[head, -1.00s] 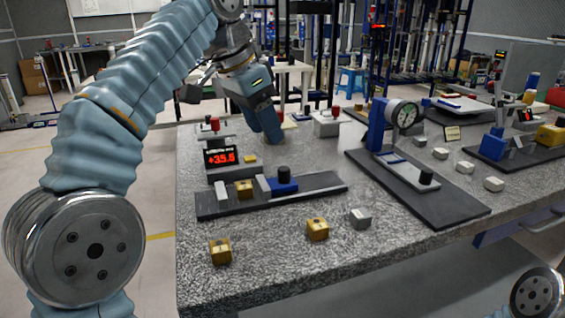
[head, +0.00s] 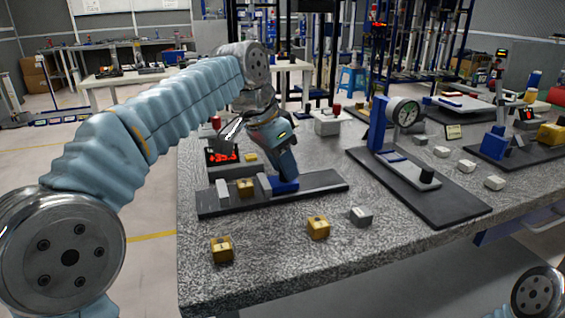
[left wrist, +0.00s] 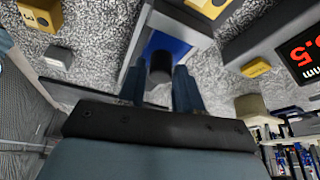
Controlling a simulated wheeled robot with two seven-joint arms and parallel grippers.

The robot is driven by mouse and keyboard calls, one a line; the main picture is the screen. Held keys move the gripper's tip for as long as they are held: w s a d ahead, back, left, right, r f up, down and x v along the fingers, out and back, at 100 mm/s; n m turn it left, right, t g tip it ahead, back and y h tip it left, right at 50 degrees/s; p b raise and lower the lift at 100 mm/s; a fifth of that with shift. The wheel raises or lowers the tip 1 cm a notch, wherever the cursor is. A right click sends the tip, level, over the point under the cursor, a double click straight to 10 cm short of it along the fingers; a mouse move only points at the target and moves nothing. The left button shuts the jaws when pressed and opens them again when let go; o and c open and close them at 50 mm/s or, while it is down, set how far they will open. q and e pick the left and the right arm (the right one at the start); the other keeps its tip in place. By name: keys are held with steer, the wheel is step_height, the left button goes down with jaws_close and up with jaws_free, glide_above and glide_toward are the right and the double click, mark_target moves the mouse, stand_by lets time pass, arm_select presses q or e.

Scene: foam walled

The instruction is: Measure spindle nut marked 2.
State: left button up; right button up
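A dark gauge base (head: 325,189) carries a yellow nut (head: 245,188) between grey jaws, its mark unreadable; part of it shows in the left wrist view (left wrist: 208,5). My left gripper (head: 287,175) is lowered over the gauge's blue slide (head: 286,187). In the left wrist view its two fingers (left wrist: 160,88) stand apart on either side of the slide's black knob (left wrist: 160,68); firm contact cannot be made out. Other yellow nuts lie in front (head: 222,250) and to the right (head: 318,228); the latter seems to be the one marked 3 (left wrist: 40,12). My right gripper is out of view.
A grey block (head: 361,216) lies right of the nuts. A dial gauge stand (head: 405,113) and several pale blocks occupy the right. The table's front strip is mostly clear.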

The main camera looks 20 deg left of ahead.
mark_target(272, 181)
arm_select(q)
steer(key=c, duration=0.5)
steer(key=s+a, duration=0.2)
steer(key=a, duration=0.1)
steer(key=o, duration=0.9)
steer(key=v, duration=1.3)
steer(key=shift+r, duration=0.35)
steer(key=shift+s+a, duration=0.1)
steer(key=shift+s, duration=0.05)
